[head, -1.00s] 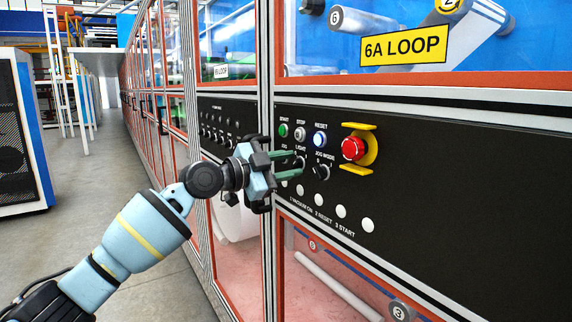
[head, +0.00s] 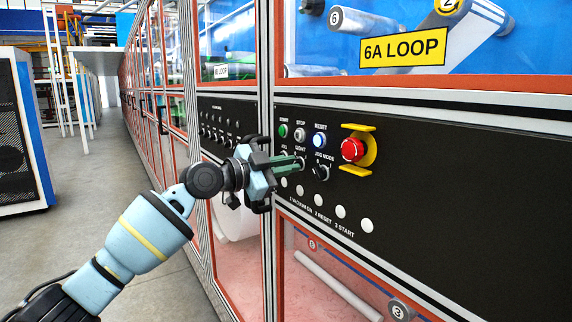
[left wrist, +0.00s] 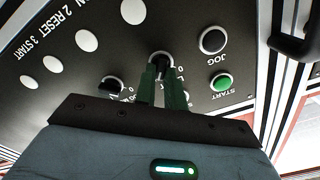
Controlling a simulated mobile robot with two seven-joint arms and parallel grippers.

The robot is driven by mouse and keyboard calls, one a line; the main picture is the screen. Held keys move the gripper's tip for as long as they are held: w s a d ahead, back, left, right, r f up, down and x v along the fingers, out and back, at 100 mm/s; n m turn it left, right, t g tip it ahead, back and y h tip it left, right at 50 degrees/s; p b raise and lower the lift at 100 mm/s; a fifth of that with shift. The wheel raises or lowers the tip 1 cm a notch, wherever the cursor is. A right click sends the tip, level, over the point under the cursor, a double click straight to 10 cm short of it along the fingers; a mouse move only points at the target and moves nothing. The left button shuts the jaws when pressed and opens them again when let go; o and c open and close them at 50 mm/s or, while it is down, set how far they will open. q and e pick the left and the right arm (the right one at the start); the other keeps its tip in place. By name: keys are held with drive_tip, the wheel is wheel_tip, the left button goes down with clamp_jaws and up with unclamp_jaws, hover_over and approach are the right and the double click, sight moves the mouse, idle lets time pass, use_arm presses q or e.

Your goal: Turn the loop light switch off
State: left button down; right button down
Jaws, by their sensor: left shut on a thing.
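The light switch (left wrist: 160,60) is a black rotary knob on the black control panel (head: 450,180), under the 6A LOOP sign (head: 403,48). My left gripper (head: 301,163) reaches the panel from the left, and its green fingers are shut on the knob. In the left wrist view the two fingertips (left wrist: 162,72) sit on either side of the knob. In the head view the fingers hide most of the switch, so its exact angle is hard to tell. My right gripper is in neither view.
Close by are the green start button (head: 283,130), the stop button (head: 300,134), the lit reset button (head: 320,139) and the jog mode knob (head: 321,172). A red emergency stop (head: 353,149) with yellow guards sticks out to the right. The aisle floor (head: 110,165) on the left is clear.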

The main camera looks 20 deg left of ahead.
use_arm(q)
drive_tip(key=n+p, duration=0.1)
drive_tip(key=n, duration=0.3)
drive_tip(key=n+p, duration=0.2)
drive_tip(key=n, duration=0.1)
drive_tip(key=n+p, duration=0.1)
drive_tip(key=n, duration=0.3)
drive_tip(key=shift+w+a+r+n, duration=0.15)
drive_tip(key=shift+a+r+n, duration=0.05)
drive_tip(key=shift+r+n, duration=0.1)
drive_tip(key=n, duration=0.1)
drive_tip(key=n+p, duration=0.1)
drive_tip(key=n, duration=0.1)
drive_tip(key=n+p, duration=0.1)
drive_tip(key=n, duration=0.1)
drive_tip(key=shift+f, duration=0.25)
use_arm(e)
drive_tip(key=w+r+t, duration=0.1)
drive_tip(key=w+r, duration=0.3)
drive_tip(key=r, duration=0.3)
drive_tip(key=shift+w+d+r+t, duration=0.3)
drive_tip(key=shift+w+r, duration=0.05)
use_arm(q)
drive_tip(key=shift+w+f, duration=0.1)
